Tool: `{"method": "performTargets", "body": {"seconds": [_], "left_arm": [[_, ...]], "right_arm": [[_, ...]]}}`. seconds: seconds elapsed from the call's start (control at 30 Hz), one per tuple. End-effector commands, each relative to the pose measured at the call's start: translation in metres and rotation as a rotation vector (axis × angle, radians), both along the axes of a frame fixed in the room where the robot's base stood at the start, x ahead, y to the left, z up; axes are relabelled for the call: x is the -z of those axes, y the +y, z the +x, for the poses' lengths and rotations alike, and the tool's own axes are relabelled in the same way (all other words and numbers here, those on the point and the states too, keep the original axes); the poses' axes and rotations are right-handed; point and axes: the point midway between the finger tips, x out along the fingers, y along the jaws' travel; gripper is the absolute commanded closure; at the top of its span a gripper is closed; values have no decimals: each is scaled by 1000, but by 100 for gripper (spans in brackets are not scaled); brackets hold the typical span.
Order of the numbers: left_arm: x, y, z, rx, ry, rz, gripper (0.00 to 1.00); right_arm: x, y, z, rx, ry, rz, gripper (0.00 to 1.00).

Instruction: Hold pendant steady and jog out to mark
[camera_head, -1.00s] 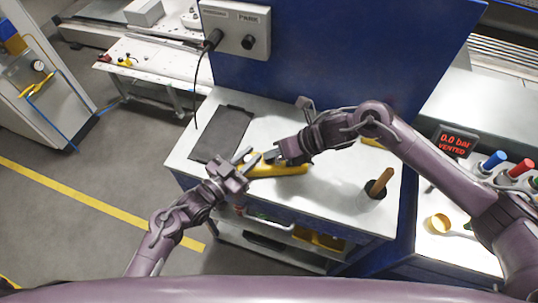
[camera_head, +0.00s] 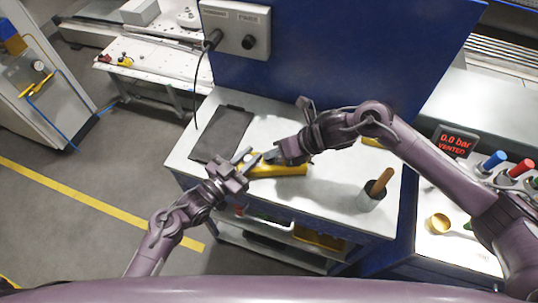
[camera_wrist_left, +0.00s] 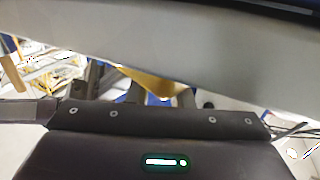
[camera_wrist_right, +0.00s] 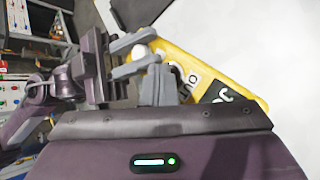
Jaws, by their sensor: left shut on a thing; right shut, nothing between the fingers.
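The yellow pendant (camera_head: 278,170) lies over the white worktop, with its left end at my left gripper. In the right wrist view the pendant (camera_wrist_right: 215,75) shows a yellow body with dark and white labels and a round white part near its upper left end. My left gripper (camera_head: 246,160) is shut on the pendant near that end. My right gripper (camera_head: 268,157) is shut and empty, its fingertips close beside the pendant's upper edge; I cannot tell whether they touch it. In the left wrist view a grey surface hides most of the pendant; a small yellow part (camera_wrist_left: 160,85) shows.
A dark mat (camera_head: 222,134) lies on the worktop at left. A grey cup with a wooden handle (camera_head: 371,197) stands at right. A wall box (camera_head: 236,28) with a knob and cable is at the back. A red display (camera_head: 456,142) reads 0.0 bar VENTED.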

Motion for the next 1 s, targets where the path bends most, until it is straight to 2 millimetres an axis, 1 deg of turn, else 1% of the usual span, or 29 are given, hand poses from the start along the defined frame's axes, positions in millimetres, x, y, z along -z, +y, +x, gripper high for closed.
{"method": "performTargets", "body": {"seconds": [0.13,0.33,0.73,1.0], "left_arm": [[0,0,0,1,1,-1,100],[0,0,0,1,0,0,100],[0,0,0,1,0,0,100],[0,0,0,1,0,0,100]], "right_arm": [[-4,-1,0,-1,1,-2,100],[-16,0,0,0,-1,-1,100],[-21,0,0,0,-1,0,100],[-46,0,0,-1,-3,-1,100]]}}
